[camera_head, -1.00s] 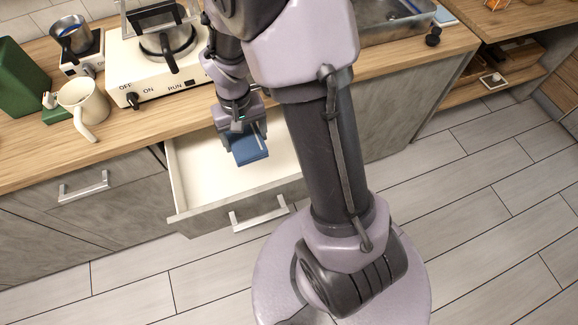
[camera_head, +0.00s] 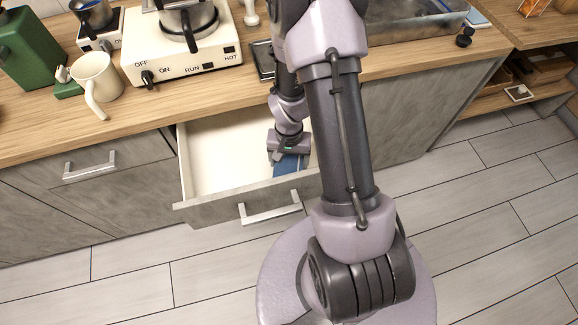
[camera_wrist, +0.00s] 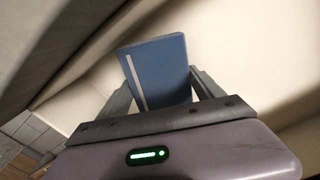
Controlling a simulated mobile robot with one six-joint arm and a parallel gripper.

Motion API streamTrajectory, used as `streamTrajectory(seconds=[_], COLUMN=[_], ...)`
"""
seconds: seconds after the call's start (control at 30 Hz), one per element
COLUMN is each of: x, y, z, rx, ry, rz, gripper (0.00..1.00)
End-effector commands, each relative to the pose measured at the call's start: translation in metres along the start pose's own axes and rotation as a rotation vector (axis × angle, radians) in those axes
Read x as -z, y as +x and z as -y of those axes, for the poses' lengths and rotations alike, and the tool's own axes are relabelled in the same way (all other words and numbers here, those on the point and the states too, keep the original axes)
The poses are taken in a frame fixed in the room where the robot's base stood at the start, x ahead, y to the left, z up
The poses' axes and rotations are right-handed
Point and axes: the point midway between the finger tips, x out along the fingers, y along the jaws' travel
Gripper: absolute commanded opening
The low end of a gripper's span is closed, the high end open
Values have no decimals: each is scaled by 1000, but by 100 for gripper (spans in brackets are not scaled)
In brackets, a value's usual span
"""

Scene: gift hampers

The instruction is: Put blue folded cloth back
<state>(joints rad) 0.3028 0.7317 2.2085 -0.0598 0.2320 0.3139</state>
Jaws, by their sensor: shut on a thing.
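The blue folded cloth (camera_head: 289,164) is held by my gripper (camera_head: 290,152) at the right part of the open drawer. In the wrist view the blue cloth (camera_wrist: 163,72), with a pale stripe along one side, stands between the two fingers of my gripper (camera_wrist: 165,95). My gripper is shut on it. The drawer (camera_head: 222,160) is pulled out, with a pale interior that shows empty apart from the cloth and gripper. I cannot tell whether the cloth touches the drawer floor. My arm hides the drawer's right end.
The wooden counter (camera_head: 60,135) above the drawer holds a white hot-plate unit (camera_head: 190,62), a cream mug (camera_head: 97,80) and a green machine (camera_head: 38,50). A metal basin (camera_head: 415,28) is at the back right. The drawer's front wall (camera_head: 225,209) stands out over the tiled floor.

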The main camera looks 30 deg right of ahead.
Motion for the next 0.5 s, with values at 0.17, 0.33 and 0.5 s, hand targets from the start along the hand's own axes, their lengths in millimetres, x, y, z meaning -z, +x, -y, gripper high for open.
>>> streamTrajectory(seconds=[0.17,0.33,0.5], x=[0,0,0], y=[19,20,21], z=[0,0,0], rx=[0,0,0], ry=[1,0,0], rz=[0,0,0], gripper=[38,38,92])
